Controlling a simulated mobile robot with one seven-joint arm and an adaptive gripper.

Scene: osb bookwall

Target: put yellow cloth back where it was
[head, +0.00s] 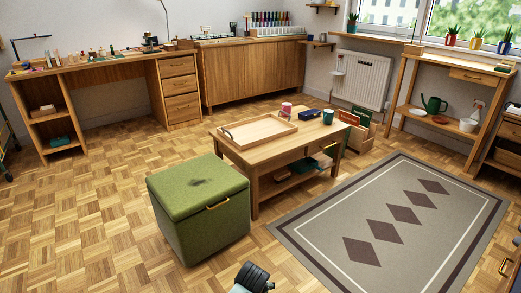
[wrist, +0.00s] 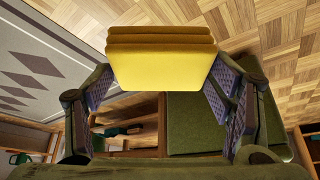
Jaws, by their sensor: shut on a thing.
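The yellow cloth (wrist: 160,65) is a folded, layered pad in the wrist view. My gripper (wrist: 162,88) is shut on it, with one finger pad at each side. The cloth is held above the floor, and the green ottoman (wrist: 208,122) and the wooden coffee table (wrist: 148,140) show beyond it. In the head view the cloth and the fingers are out of sight; only a dark part of my arm shows at the bottom edge.
The green ottoman (head: 198,208), with a dark mark on its lid, stands beside the coffee table (head: 262,157). A wooden tray (head: 232,143), a pink cup (head: 286,107) and a teal cup (head: 328,117) are on the table. A patterned rug (head: 330,232) lies right; parquet is clear left.

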